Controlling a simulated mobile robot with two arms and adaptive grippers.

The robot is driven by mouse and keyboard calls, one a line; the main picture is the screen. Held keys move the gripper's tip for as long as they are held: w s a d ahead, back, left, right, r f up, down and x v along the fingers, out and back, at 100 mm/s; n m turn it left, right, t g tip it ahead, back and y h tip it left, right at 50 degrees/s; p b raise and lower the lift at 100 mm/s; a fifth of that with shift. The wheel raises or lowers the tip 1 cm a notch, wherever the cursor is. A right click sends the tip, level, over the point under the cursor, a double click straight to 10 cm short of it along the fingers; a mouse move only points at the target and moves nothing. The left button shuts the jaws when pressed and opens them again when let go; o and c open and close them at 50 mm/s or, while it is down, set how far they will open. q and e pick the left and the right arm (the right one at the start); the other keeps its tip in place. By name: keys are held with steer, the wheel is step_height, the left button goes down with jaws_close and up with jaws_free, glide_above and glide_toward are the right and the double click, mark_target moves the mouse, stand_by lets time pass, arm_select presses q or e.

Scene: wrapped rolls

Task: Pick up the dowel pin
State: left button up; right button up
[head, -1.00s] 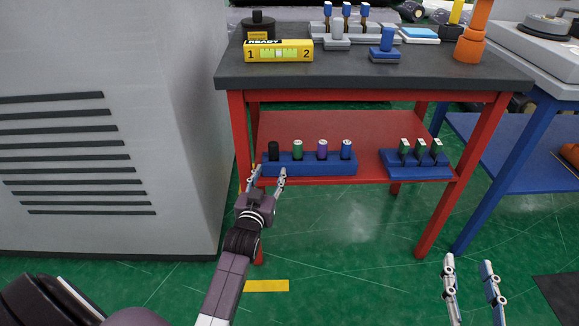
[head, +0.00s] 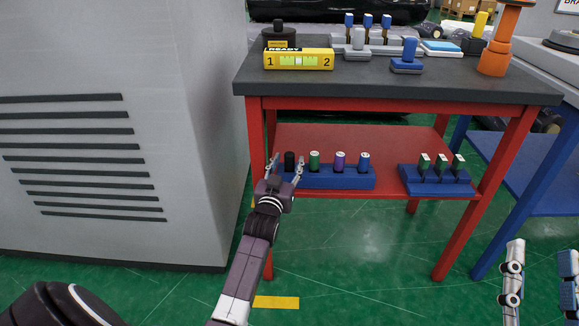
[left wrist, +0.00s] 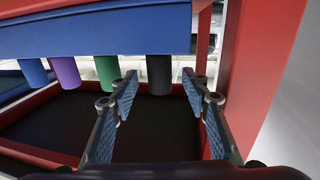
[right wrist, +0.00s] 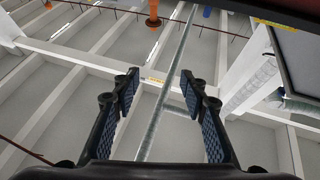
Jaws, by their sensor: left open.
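A blue rack (head: 335,180) on the red lower shelf holds a black cylinder (head: 290,159), a green one (head: 314,160), a purple one (head: 340,161) and a light blue one (head: 364,161), all upright. No label shows which is the dowel pin. My left gripper (head: 285,165) is open at the rack's left end, with a finger on either side of the black cylinder. In the left wrist view, which looks upside down, the black cylinder (left wrist: 160,76) shows between the fingertips, without clear contact. My right gripper (head: 541,258) is open and empty at the lower right.
A second blue rack (head: 436,184) with several green-and-white pieces sits at the shelf's right. The dark tabletop (head: 400,85) hangs above the shelf, and a red leg (head: 259,200) stands close to my left gripper. A grey cabinet (head: 190,150) is on the left.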

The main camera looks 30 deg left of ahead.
arm_select(q)
steer(key=shift+x, duration=1.1)
arm_select(e)
steer(key=s+r+t, duration=0.2)
steer(key=r, duration=0.1)
steer(key=shift+s+d+r+y, duration=0.1)
steer(key=shift+s+r+y, duration=0.1)
steer(key=shift+y, duration=0.1)
arm_select(q)
jaws_close()
steer(key=shift+r, duration=0.15)
arm_select(e)
steer(key=shift+w+f, duration=0.1)
steer(key=shift+w, duration=0.05)
